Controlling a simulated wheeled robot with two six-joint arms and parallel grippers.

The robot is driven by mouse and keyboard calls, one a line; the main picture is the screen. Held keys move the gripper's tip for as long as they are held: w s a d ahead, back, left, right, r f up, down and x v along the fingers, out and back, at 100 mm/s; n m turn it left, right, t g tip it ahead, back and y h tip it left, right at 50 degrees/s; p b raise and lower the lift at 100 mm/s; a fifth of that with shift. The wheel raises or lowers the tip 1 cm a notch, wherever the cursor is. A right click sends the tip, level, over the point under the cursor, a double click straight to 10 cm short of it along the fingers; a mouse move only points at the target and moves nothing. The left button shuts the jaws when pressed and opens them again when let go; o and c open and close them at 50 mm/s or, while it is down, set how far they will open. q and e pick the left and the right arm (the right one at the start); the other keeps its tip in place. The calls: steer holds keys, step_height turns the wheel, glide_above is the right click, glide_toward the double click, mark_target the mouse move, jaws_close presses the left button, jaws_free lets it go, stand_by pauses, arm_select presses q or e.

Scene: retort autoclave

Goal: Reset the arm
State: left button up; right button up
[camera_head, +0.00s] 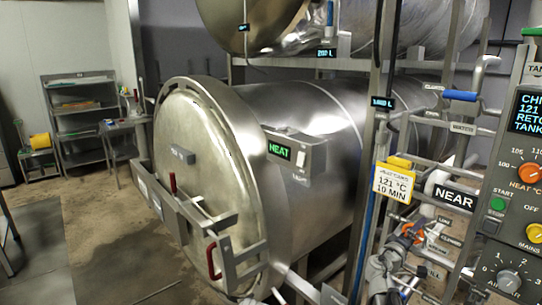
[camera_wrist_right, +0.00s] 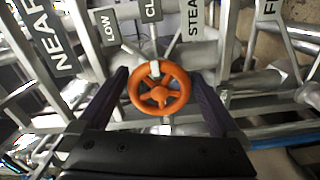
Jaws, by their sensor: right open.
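My right gripper (camera_wrist_right: 165,72) shows in the right wrist view, with its two dark fingers spread apart. An orange handwheel (camera_wrist_right: 159,88) with spokes appears between the fingers in that view. I cannot tell whether the fingers touch it or how far beyond them it lies. In the head view, orange parts (camera_head: 414,231) show among the pipework at the lower right. I cannot clearly make out my right gripper there. My left gripper is in neither view.
A large steel retort (camera_head: 205,150) with a round door fills the middle. A control panel (camera_head: 520,180) stands at the right. Pipes and a "NEAR" label (camera_head: 455,198) crowd the right side. A shelf rack (camera_head: 80,105) stands at the back left. Floor (camera_head: 95,230) is open at the left.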

steer(key=n, duration=0.4)
steer(key=shift+r, duration=0.1)
steer(key=n, duration=0.4)
steer(key=shift+n, duration=0.3)
